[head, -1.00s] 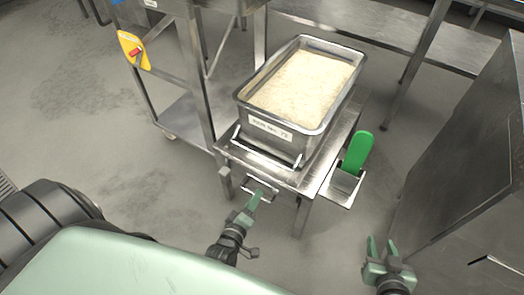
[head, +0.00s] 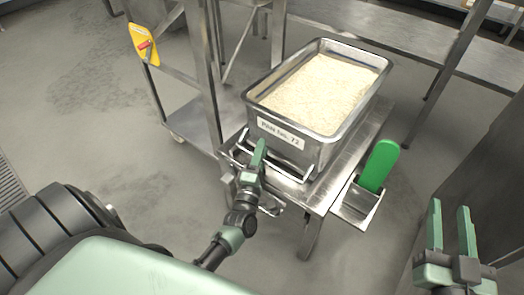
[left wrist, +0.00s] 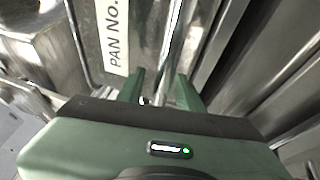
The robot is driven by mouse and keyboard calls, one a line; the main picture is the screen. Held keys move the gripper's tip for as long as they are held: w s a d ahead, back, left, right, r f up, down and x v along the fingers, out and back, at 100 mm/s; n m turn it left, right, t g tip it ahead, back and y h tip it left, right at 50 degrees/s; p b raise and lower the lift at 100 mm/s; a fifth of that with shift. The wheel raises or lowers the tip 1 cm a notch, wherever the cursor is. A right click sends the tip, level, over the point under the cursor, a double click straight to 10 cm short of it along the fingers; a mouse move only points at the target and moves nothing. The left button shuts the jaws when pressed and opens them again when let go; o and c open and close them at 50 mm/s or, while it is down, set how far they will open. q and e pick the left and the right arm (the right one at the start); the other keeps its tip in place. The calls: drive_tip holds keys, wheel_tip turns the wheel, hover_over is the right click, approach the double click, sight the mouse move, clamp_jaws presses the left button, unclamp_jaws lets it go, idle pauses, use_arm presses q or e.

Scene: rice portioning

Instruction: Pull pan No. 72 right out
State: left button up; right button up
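Pan No. 72 (head: 261,91) is a deep steel pan full of white rice, with a white label on its front wall. It stands on a small steel stand (head: 345,160). A thin bar handle (head: 292,176) runs along its near side. My left gripper (head: 260,148) is at the front of the pan, by the handle. In the left wrist view its two fingers (left wrist: 160,90) are apart, with a bright bar running down toward the gap, and the label (left wrist: 112,38) shows ahead. Whether the fingers touch the bar is unclear. My right gripper (head: 449,215) is open and empty at lower right.
A green-handled scoop (head: 378,166) sits in a small side holder at the stand's right. A steel rack with a yellow tag (head: 145,45) stands left of the pan. A steel cabinet (head: 470,170) is at right. The floor in front is clear.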

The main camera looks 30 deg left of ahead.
use_arm(q)
drive_tip(key=shift+w+a, duration=0.1)
drive_tip(key=shift+w, duration=0.2)
clamp_jaws()
idle(1.3)
